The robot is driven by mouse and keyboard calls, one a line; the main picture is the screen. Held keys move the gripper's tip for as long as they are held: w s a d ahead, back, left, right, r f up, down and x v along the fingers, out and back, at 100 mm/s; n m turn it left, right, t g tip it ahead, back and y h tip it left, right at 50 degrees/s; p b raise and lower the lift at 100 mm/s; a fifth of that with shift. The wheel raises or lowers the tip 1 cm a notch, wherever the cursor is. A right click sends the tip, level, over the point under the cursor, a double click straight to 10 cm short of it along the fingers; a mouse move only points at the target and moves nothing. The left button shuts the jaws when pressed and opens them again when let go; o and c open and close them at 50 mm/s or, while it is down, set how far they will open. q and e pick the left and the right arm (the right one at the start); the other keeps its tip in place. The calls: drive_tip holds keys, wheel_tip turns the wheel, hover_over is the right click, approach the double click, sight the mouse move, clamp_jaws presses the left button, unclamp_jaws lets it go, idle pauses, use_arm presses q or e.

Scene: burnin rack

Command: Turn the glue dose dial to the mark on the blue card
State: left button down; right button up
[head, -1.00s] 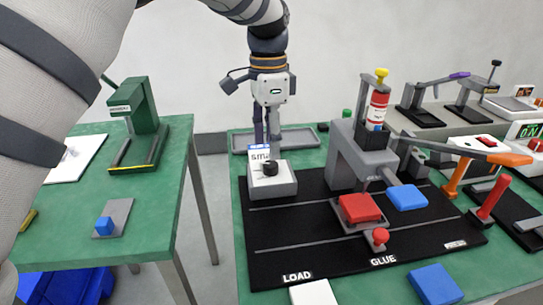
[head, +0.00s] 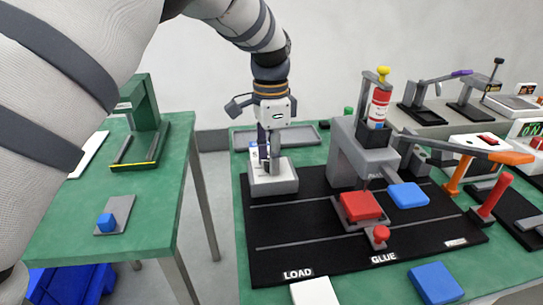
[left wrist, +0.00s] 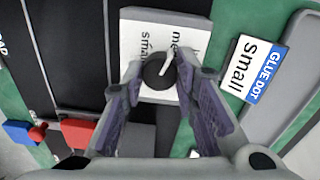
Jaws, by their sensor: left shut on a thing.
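The glue dose dial is a black knob (left wrist: 158,74) with a white pointer line, on a white box (head: 272,186) at the back left of the black mat. Its face (left wrist: 183,28) has printed words; "small" and the start of "me" are readable. In the left wrist view the pointer slants up and right, toward the "me" word. The blue-and-white card (left wrist: 252,68) reads "GLUE DOT small" and stands beside the box. My left gripper (head: 272,172) points down over the box, shut on the dial; it hides the knob in the head view. My right gripper is out of view.
The grey glue press (head: 362,155) with its red bottle stands to the right of the dial box. A red block (head: 360,207) and a blue block (head: 408,195) are near it. A grey tray (head: 305,136) lies behind. The mat's front left is clear.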

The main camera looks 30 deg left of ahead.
use_arm(q)
drive_tip(key=shift+n, duration=0.3)
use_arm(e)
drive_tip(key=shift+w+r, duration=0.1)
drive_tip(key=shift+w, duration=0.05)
use_arm(q)
drive_tip(key=shift+r+n+p, duration=0.1)
drive_tip(key=shift+n+p, duration=0.2)
drive_tip(key=shift+n, duration=0.3)
drive_tip(key=n, duration=0.2)
drive_tip(key=shift+n+p, duration=0.3)
drive_tip(key=n, duration=0.5)
drive_tip(key=shift+p, duration=0.3)
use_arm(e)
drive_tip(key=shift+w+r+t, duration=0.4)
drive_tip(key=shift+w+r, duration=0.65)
use_arm(q)
drive_tip(key=shift+n, duration=0.4)
drive_tip(key=c, duration=1.2)
unclamp_jaws()
drive_tip(key=shift+c, duration=0.2)
